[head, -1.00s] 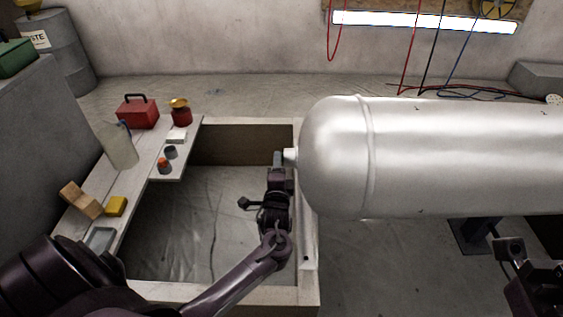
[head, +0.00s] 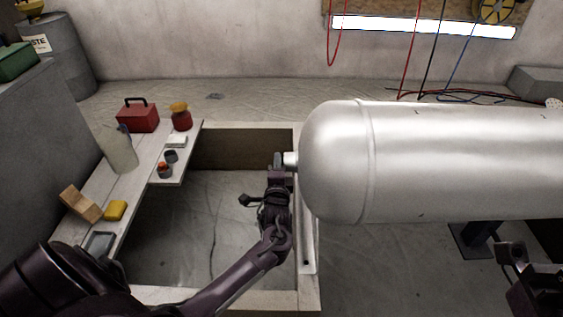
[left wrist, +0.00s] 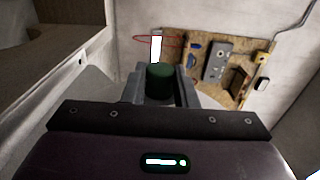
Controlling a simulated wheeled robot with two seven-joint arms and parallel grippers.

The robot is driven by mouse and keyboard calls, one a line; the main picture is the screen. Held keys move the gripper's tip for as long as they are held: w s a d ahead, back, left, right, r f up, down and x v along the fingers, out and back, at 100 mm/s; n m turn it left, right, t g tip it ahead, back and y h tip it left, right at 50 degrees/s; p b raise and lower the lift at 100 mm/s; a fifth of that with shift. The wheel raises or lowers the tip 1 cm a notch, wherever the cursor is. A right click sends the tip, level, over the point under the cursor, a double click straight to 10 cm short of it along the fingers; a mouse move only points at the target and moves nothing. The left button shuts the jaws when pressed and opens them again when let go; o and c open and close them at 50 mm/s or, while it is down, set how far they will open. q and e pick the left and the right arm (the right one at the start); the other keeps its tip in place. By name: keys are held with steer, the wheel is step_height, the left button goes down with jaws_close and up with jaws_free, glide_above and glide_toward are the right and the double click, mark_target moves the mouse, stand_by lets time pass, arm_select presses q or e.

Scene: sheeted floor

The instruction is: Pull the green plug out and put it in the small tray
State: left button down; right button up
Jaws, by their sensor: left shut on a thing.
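The green plug (left wrist: 159,78) shows in the left wrist view between the two grey fingers of my left gripper (left wrist: 160,88), which is shut on it. In the head view my left gripper (head: 279,161) is at the pale nozzle (head: 291,159) on the left end of the big silver tank (head: 335,165). The plug is hidden there, and I cannot tell whether it is still seated in the nozzle. The small grey tray (head: 100,243) lies at the near end of the plank shelf on the left. My right gripper (head: 514,254) is partly visible at lower right; its jaws are unclear.
The shelf (head: 150,178) also holds a yellow block (head: 115,210), a wooden block (head: 81,204), a whitish jug (head: 119,149), a red toolbox (head: 138,117) and small cups. A pit with raised edges (head: 308,240) lies between shelf and tank.

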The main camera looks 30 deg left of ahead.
arm_select(q)
steer(key=c, duration=1.8)
jaws_free()
steer(key=shift+c, duration=0.2)
jaws_close()
steer(key=shift+s+a, duration=0.1)
steer(key=shift+a, duration=0.05)
steer(key=shift+s+a+p, duration=0.55)
steer(key=shift+a+p, duration=0.1)
steer(key=shift+a, duration=0.3)
steer(key=shift+s+a+p, duration=0.55)
steer(key=shift+a+p, duration=0.1)
steer(key=shift+a, duration=0.25)
steer(key=shift+s+a, duration=0.15)
steer(key=shift+a, duration=0.05)
steer(key=shift+s+a+p, duration=0.5)
steer(key=shift+a, duration=0.3)
steer(key=shift+s+a+p, duration=0.5)
steer(key=shift+a, duration=0.3)
steer(key=shift+d, duration=0.1)
